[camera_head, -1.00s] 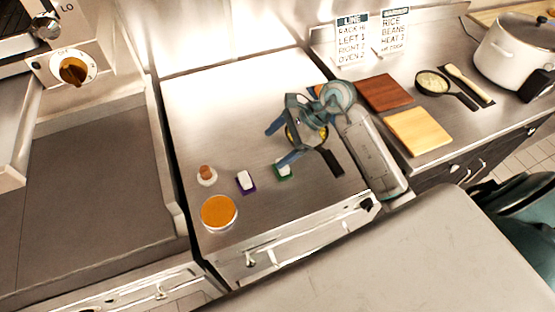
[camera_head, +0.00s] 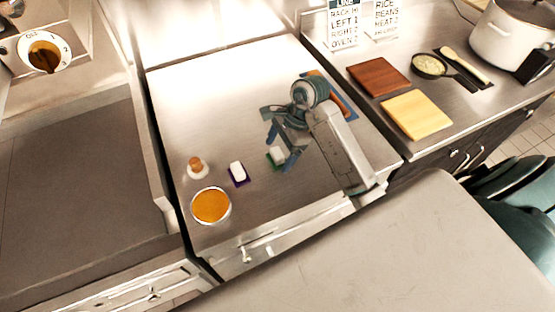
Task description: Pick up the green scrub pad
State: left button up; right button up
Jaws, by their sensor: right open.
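The green scrub pad (camera_head: 276,156) is a small block with a white top and a green edge, lying on the steel counter in the middle of the view. My right gripper (camera_head: 280,148) is open, with its blue fingers pointing down close around or just above the pad. Whether the fingers touch the pad cannot be told. The right arm comes in from the right and covers the counter behind it. My left gripper is not in view.
A similar pad with a purple edge (camera_head: 238,174) lies just left of the green one. A small bottle with a brown top (camera_head: 196,167) and an orange-filled round container (camera_head: 211,206) stand further left. A blue and orange item (camera_head: 340,98) lies behind my arm.

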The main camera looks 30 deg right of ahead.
jog(key=shift+x, duration=1.05)
jog(key=shift+c, duration=0.2)
jog(key=c, duration=1)
jog(key=shift+d+r, duration=0.1)
jog(key=shift+r, duration=0.05)
jog(key=shift+c, duration=0.2)
